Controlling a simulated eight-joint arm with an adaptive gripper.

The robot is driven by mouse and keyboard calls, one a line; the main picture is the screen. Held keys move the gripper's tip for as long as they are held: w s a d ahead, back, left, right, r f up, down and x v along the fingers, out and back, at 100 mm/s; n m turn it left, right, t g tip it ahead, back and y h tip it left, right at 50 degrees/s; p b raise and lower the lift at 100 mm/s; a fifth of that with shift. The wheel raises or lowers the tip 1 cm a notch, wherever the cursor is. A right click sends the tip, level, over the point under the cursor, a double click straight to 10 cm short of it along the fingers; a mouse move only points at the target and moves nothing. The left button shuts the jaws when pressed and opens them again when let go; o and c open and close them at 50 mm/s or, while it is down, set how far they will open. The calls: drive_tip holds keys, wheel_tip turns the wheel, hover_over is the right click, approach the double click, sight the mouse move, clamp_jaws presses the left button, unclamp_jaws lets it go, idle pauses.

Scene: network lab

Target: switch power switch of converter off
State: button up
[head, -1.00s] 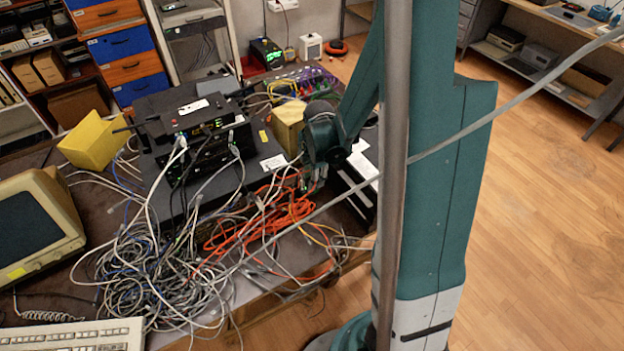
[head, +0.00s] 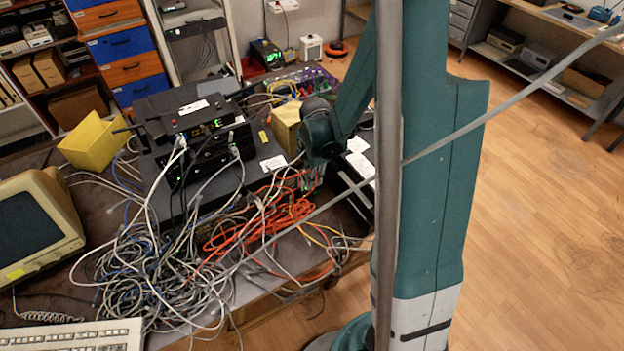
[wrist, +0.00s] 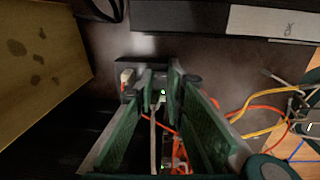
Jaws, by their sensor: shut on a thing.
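My gripper (head: 313,182) is low among cables at the right edge of the table, right of the stacked black devices. In the wrist view its green fingers reach forward on both sides of a small dark device (wrist: 160,99) with a green light, apparently the converter. My gripper (wrist: 160,82) is shut on it there. A grey cable and orange cables run from around it towards the camera. The power switch cannot be made out; fingers, cables and shadow cover much of the device.
Stacked black devices (head: 200,130) stand to the left. A tangle of grey, blue and orange cables (head: 190,265) covers the table front. A yellowish box (head: 286,126) stands behind my gripper. A grey strap crosses the head view. Open floor lies to the right.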

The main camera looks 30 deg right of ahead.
drive_tip(key=shift+w+g, duration=0.1)
drive_tip(key=shift+g, duration=0.2)
drive_tip(key=o, duration=0.9)
drive_tip(key=shift+s+t, duration=0.2)
drive_tip(key=shift+t, duration=0.3)
drive_tip(key=shift+s+a+r+m+t+p, duration=0.7)
drive_tip(key=shift+s+a+r+m, duration=0.9)
drive_tip(key=shift+r, duration=2.95)
drive_tip(key=shift+s+a+r+m+t+p, duration=0.6)
drive_tip(key=shift+s+a+r+m, duration=0.95)
drive_tip(key=shift+r, duration=3)
drive_tip(key=shift+s+a+r+m+t+p, duration=0.85)
drive_tip(key=shift+a+r+m, duration=1.25)
drive_tip(key=shift+r, duration=2.45)
